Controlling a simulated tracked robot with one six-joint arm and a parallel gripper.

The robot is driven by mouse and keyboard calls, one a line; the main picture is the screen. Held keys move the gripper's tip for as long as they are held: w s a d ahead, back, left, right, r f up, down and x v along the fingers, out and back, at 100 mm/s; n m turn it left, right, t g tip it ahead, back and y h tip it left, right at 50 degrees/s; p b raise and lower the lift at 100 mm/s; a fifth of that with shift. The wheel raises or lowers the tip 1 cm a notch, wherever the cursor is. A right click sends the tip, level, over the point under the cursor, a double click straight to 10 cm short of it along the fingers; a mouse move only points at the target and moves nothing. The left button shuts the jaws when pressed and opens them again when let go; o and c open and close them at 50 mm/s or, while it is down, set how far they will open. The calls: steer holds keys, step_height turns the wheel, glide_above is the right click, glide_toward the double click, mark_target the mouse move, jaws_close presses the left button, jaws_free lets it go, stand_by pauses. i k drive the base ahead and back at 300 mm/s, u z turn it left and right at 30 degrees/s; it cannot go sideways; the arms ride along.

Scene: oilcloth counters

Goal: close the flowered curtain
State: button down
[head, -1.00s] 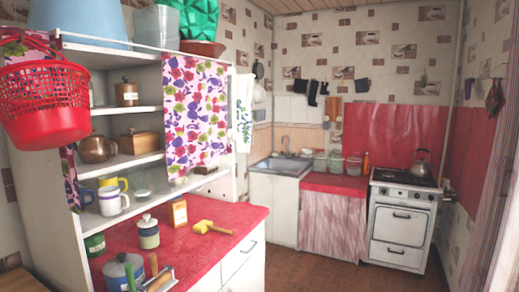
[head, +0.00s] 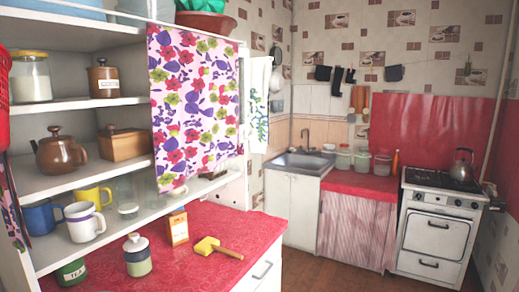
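The flowered curtain (head: 195,105), white with red, purple and green flowers, hangs from a thin rod (head: 130,18) along the front of the shelf unit. Between the two, the shelves stand uncovered. My gripper is not in view.
The shelves hold a jar (head: 31,76), a brown teapot (head: 60,152), a wooden box (head: 124,144) and several mugs. Brown floor (head: 318,275) shows at right.

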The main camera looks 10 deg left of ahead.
mark_target(194, 77)
steer(key=u, duration=0.1)
steer(key=i, duration=0.75)
steer(key=u, duration=0.75)
steer(key=i, duration=0.6)
steer(key=u, duration=0.4)
